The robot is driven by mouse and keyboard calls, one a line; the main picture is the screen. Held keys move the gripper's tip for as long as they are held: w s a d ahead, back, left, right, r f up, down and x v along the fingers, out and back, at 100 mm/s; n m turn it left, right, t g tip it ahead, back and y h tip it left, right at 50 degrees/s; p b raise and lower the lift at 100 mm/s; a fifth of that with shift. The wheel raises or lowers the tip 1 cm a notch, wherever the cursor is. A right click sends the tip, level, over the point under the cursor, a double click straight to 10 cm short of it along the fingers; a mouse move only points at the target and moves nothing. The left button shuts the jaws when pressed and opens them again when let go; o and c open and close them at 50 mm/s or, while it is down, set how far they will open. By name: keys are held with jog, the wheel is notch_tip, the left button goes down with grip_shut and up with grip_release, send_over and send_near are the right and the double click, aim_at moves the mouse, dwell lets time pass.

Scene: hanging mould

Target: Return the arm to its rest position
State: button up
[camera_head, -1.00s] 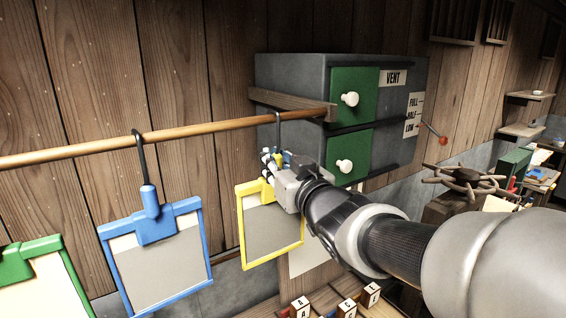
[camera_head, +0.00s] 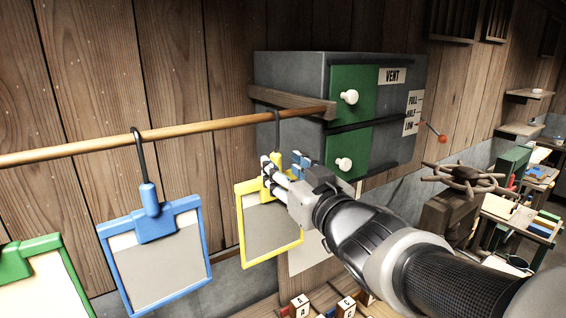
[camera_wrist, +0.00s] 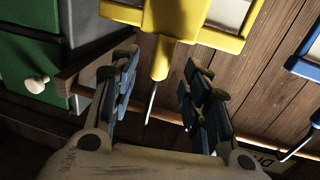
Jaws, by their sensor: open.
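My gripper (camera_head: 283,170) is open beside the top of the yellow-framed mould (camera_head: 241,222), which hangs by a dark hook from the wooden rail (camera_head: 190,131). In the wrist view my gripper's two blue-padded fingers (camera_wrist: 158,92) are spread apart, with the yellow handle (camera_wrist: 160,58) and its hook showing between and beyond them. Nothing is held. I cannot tell whether a finger touches the handle. My arm reaches in from the lower right of the head view.
A blue-framed mould (camera_head: 153,262) and a green-framed mould (camera_head: 38,275) hang further left. A grey cabinet (camera_head: 290,85) with green doors stands behind my gripper. Lettered blocks (camera_head: 300,305) stand below.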

jog(key=v, duration=0.7)
jog(key=s+d+f+m+g+h+b, duration=0.2)
jog(key=d+f+h+b, duration=0.35)
jog(key=f, duration=0.55)
jog(key=s+d+f+m+g+h+b, duration=0.1)
jog(key=s+d+f+m+h+b, duration=0.2)
jog(key=d+f+b, duration=0.65)
jog(key=s+a+f+g+b, duration=0.1)
jog(key=s+f+g+b, duration=0.2)
jog(key=s+f, duration=0.2)
jog(key=s+a+f+g+b, duration=0.1)
jog(key=s+f+g+b, duration=0.2)
jog(key=f, duration=0.9)
jog(key=s+a+f+g+b, duration=0.2)
jog(key=s+f+b, duration=0.2)
jog(key=s+f, duration=0.5)
jog(key=shift+s+f+g+y+b, duration=0.15)
jog(key=shift+f+g+y+b, duration=0.1)
jog(key=shift+g+y+b, duration=0.15)
